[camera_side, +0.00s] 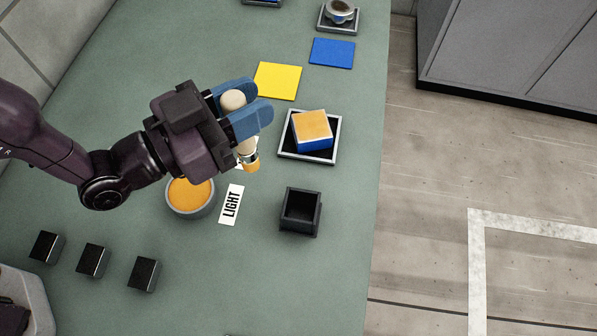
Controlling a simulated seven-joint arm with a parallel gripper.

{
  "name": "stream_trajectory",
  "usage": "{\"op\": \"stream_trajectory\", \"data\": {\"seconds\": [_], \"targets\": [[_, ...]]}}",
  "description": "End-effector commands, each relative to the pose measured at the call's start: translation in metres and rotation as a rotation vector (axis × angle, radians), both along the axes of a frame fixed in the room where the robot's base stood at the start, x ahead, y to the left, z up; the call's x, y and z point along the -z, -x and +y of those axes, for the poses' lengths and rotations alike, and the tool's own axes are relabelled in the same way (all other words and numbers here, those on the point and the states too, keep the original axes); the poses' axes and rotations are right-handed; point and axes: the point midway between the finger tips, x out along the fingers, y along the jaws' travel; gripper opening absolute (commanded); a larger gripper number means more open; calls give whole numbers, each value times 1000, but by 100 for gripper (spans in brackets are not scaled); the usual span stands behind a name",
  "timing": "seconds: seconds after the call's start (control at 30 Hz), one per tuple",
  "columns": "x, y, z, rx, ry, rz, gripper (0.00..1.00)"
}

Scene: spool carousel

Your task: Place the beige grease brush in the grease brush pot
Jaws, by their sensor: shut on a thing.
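The beige grease brush (247,150) is in my gripper (243,108), in the upper middle of the side view. Its rounded beige handle end shows between the blue fingers, and its orange-tipped bristles point down. My gripper is shut on it and holds it above the table, near the round tub of orange grease (191,195). A black, square, open-topped container (301,226), possibly the grease brush pot, stands to the lower right of the brush and looks empty. Part of the brush is hidden by the fingers.
A label reading LIGHT (231,204) lies beside the tub. A tray (286,153) holds an orange-topped blue block (312,130). Yellow (278,81) and blue (332,53) squares lie behind. Several black blocks (93,261) sit lower left. The table (260,290) is clear in front.

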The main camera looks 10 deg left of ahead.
Motion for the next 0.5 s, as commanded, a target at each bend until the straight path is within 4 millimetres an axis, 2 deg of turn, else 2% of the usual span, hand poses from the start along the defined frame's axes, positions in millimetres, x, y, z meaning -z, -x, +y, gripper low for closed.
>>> {"op": "stream_trajectory", "data": {"seconds": [0.03, 0.1, 0.23, 0.37, 0.5], "targets": [[2, 13, -21, 48, 1, -2, 5], [2, 27, -43, 96, 2, -4, 5], [2, 42, -72, 154, 1, -9, 5], [3, 37, -83, 161, -3, -19, 5], [27, 37, -83, 164, -19, -12, 5]]}}
